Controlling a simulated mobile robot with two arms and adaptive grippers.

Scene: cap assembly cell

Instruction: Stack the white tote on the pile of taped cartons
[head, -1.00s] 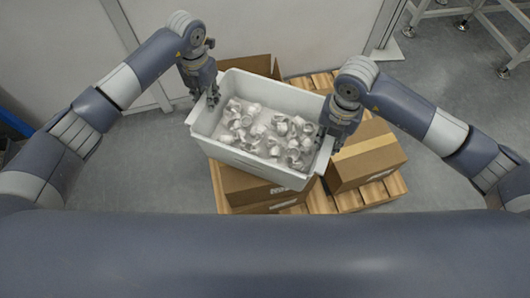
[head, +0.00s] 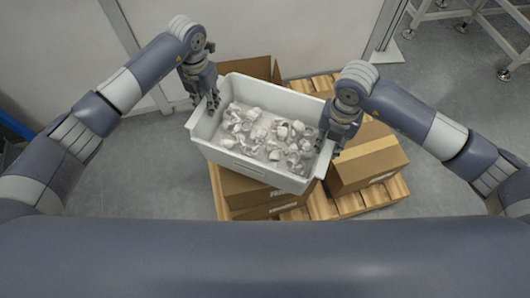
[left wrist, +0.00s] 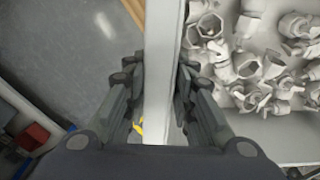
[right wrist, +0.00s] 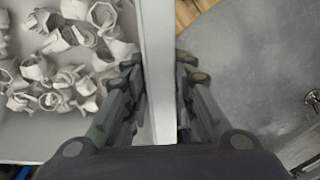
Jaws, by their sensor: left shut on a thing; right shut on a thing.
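The white tote (head: 250,168) holds several loose pale fittings (head: 272,135). It sits over the pile of taped cartons (head: 255,200) in the head view, turned a little; I cannot tell whether it touches them. My left gripper (head: 210,103) is shut on the tote's left end wall, and the wall (left wrist: 160,80) runs between its fingers in the left wrist view. My right gripper (head: 335,143) is shut on the right end wall, which also shows between its fingers in the right wrist view (right wrist: 158,70). The tote hides much of the cartons below.
The cartons stand on a wooden pallet (head: 325,207). A taped carton (head: 368,165) is to the right of the tote, and an open-flapped carton (head: 262,68) is behind. A pale wall closes the back; a metal frame (head: 440,15) stands at back right.

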